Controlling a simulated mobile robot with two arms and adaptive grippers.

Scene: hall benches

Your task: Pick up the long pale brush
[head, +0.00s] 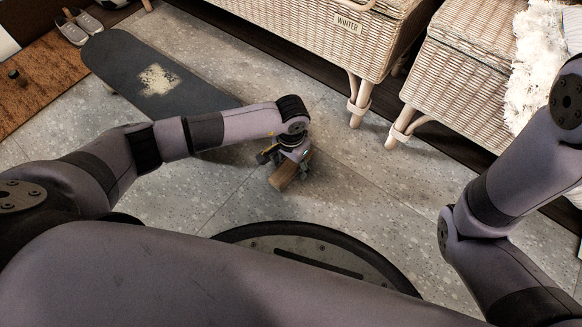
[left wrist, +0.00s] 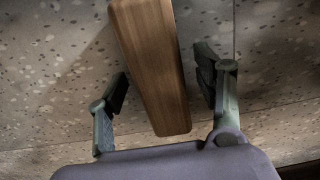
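A long wooden piece, brown rather than clearly pale and probably the brush, shows in the left wrist view (left wrist: 153,65). It lies between the two fingers of my left gripper (left wrist: 163,78), with a visible gap on each side. In the head view the wooden piece (head: 288,172) shows below my left gripper (head: 284,157), partly hidden by it. The gripper is open around it. No bristles show. My right arm comes in at the right of the head view, but its gripper is out of sight.
A dark skateboard (head: 190,88) lies on the speckled tile floor (head: 345,205). Wicker benches (head: 300,30) with wooden legs stand at the back and right. Shoes (head: 80,27) and a brown mat (head: 40,85) are at upper left.

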